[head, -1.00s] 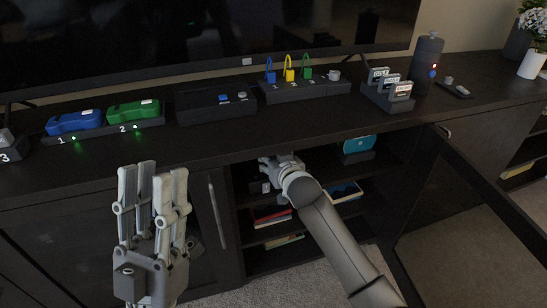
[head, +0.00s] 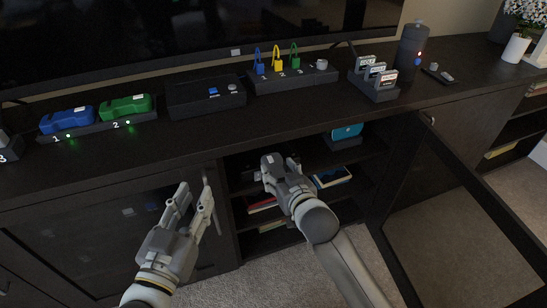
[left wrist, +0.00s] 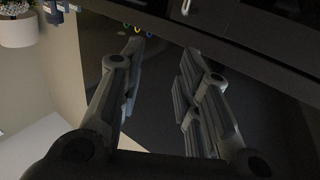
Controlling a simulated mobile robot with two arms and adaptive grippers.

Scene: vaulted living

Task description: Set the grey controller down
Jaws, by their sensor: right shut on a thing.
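My right gripper (head: 280,165) is at the mouth of the open cabinet, in front of the upper shelf. It is shut on a small grey thing, which I take to be the grey controller; it blends with the fingers and its outline is hard to tell. My left gripper (head: 191,197) is open and empty, low in front of the closed glass cabinet door, close to that door's upright handle (head: 205,178). In the left wrist view its two fingers (left wrist: 165,75) are wide apart with nothing between them.
On the cabinet top (head: 215,132) stand a blue thing (head: 66,120) and a green thing (head: 126,107) on numbered docks, a black box (head: 206,96), several padlocks and a cylinder (head: 411,52). A teal thing (head: 346,132) and books are inside. An open door (head: 455,190) swings out at right.

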